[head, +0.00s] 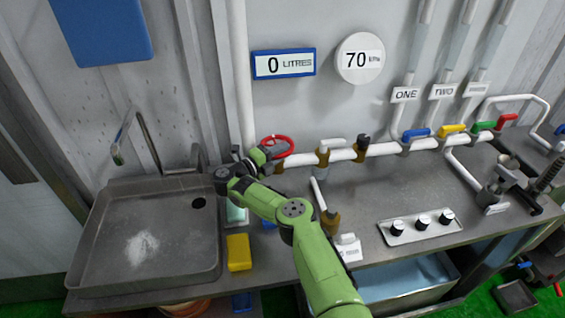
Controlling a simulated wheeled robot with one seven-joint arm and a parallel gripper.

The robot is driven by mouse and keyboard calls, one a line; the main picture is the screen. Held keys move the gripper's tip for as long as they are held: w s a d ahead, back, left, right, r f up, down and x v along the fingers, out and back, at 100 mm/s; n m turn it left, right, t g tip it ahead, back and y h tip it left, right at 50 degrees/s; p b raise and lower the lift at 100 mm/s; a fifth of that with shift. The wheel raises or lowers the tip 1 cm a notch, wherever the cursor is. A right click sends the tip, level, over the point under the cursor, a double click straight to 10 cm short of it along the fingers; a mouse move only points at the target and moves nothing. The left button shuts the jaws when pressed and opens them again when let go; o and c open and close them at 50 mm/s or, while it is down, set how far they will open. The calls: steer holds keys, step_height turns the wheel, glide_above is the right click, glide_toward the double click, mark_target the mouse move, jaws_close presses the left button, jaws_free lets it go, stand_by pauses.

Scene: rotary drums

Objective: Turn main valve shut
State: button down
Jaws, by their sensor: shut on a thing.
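The main valve appears to be the red round handwheel (280,141) at the left end of the white horizontal pipe (382,149), close to the back wall. My green arm reaches in from the lower right across the worktop. My gripper (265,153) is at the handwheel and is shut on its near side. The fingertips are small and partly hidden by the wrist, so the exact grip on the rim is hard to see. How far the valve is turned cannot be told.
A metal sink (150,240) with a tap is at the left. A yellow sponge (239,252) lies beside it. Blue (416,134), yellow, green and red lever handles sit along the pipe. The wall sign (283,64) reads 0 LITRES; the round gauge (360,58) reads 70. A panel with three knobs (421,225) is at the right.

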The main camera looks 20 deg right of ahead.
steer(key=shift+a+f+m+g+b, duration=0.25)
steer(key=shift+m+g+b, duration=0.5)
steer(key=shift+b, duration=0.65)
steer(key=shift+d+r+g+h, duration=0.1)
steer(key=shift+r+g+h, duration=0.1)
steer(key=shift+g+h, duration=0.1)
steer(key=c, duration=1)
jaws_free()
steer(key=shift+c, duration=0.2)
